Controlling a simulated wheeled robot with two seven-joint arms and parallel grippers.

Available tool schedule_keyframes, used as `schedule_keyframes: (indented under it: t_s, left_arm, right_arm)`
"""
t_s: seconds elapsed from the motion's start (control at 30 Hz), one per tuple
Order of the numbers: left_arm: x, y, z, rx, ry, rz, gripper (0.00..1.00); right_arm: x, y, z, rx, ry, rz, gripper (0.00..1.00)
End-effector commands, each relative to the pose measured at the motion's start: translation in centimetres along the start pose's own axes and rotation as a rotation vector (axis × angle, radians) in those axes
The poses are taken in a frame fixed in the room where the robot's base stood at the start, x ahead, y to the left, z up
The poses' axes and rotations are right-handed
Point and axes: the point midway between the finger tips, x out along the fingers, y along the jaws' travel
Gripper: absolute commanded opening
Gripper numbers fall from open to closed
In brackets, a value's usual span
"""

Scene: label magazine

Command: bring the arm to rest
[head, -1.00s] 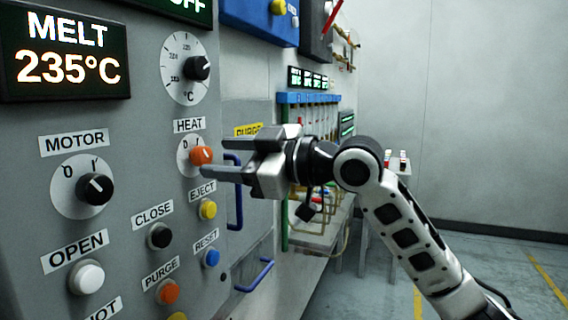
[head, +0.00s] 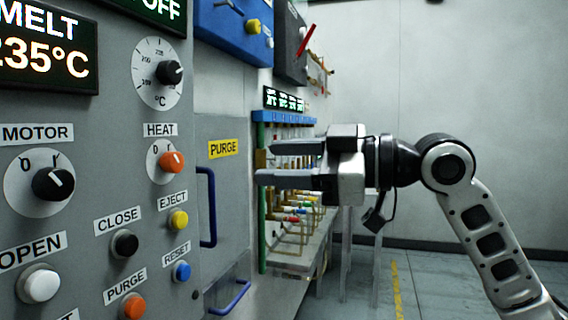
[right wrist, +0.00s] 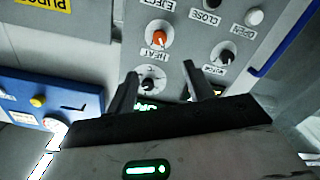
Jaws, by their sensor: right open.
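My right gripper (head: 266,163) is open and empty, its fingers pointing left toward the grey control panel (head: 110,190). It hangs to the right of the panel's HEAT knob (head: 172,162), with a clear gap between them in the picture. My right arm reaches in from the lower right. In the right wrist view, the open fingers (right wrist: 161,72) stand apart with nothing between them, and the orange HEAT knob (right wrist: 158,38) lies beyond them. My left gripper is not in view.
The panel also carries a MOTOR knob (head: 53,184), a temperature dial (head: 158,73) and several push buttons. Blue handles (head: 208,207) stick out beside it. A bench with pipes and valves (head: 300,225) stands behind the gripper. Open floor (head: 420,285) lies at right.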

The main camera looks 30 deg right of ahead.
Motion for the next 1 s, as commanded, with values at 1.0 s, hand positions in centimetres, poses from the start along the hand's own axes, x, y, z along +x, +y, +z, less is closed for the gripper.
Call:
schedule_keyframes:
  t_s: [1.0]
  left_arm:
    - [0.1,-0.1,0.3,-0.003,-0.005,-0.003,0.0]
  right_arm:
    - [6.4,-23.9,35.9,0.594,-0.415,0.186,0.52]
